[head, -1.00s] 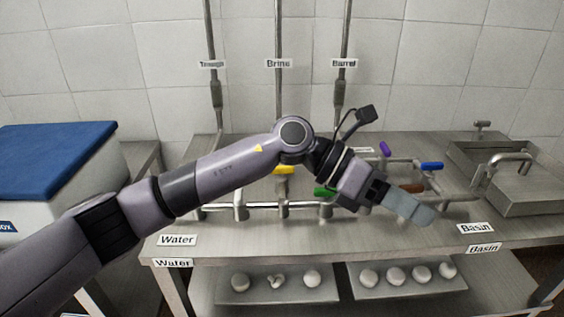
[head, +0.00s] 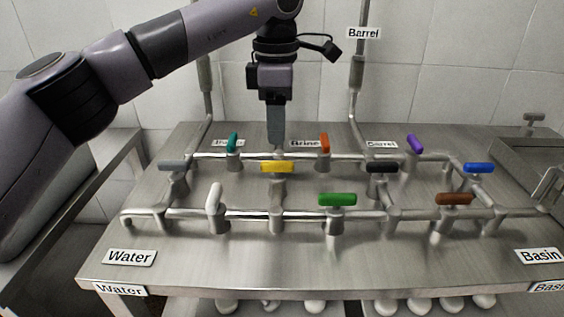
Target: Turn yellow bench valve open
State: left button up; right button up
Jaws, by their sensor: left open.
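The yellow valve handle (head: 277,167) sits on the bench pipework, in the middle between the back and front pipe runs. Its bar lies crosswise, left to right in the picture. My left gripper (head: 276,142) points straight down just behind and above the yellow handle, with its fingertips near the back pipe. Its fingers overlap in this view, and it holds nothing that I can see. I cannot tell whether the fingers touch the pipe. My right gripper is out of view.
Other handles stand close by: teal (head: 232,142), orange (head: 325,143), grey (head: 173,165), white (head: 214,198), green (head: 337,199) and black (head: 382,167). Purple, blue and brown handles are farther right. The steel bench (head: 300,257) is clear in front. A tiled wall stands behind.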

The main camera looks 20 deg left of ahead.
aim_at(277, 162)
pick_arm(q)
jog(key=shift+s+f, duration=0.1)
jog(key=shift+f, duration=3.4)
grip_shut()
